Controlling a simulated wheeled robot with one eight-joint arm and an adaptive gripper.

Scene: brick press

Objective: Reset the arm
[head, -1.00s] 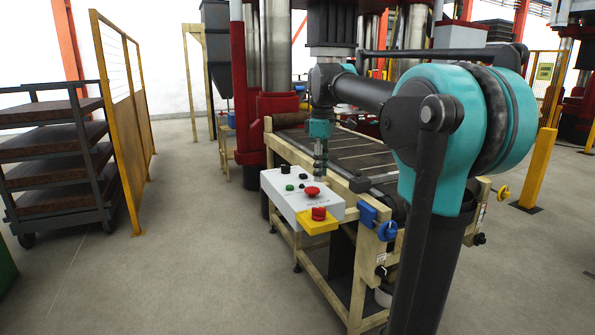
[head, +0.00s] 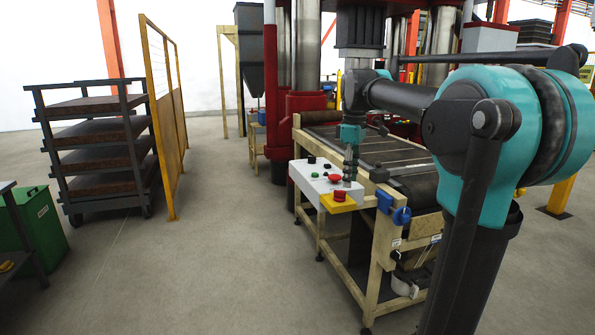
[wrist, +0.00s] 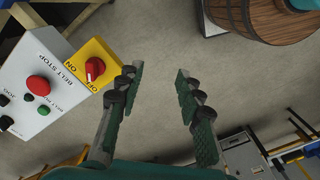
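My gripper (head: 350,178) hangs pointing down from my teal and dark grey arm, near the right end of the white control box in the head view. In the wrist view, my gripper (wrist: 158,72) has its two dark fingers spread apart with only bare floor between them, so it is open and empty. The control box (head: 312,180) carries red, green and black buttons; it also shows in the wrist view (wrist: 30,75), marked BELT STOP. A yellow panel with a red knob (wrist: 95,68) sits at its end, left of the fingers. I cannot judge the gripper's height above the box.
A belt conveyor (head: 385,152) on a pale frame runs back to the red press (head: 300,110). A loaded rack (head: 95,150), a yellow fence (head: 166,125) and a green bin (head: 38,222) stand left. A wooden barrel (wrist: 265,15) shows in the wrist view. Floor between fence and conveyor is clear.

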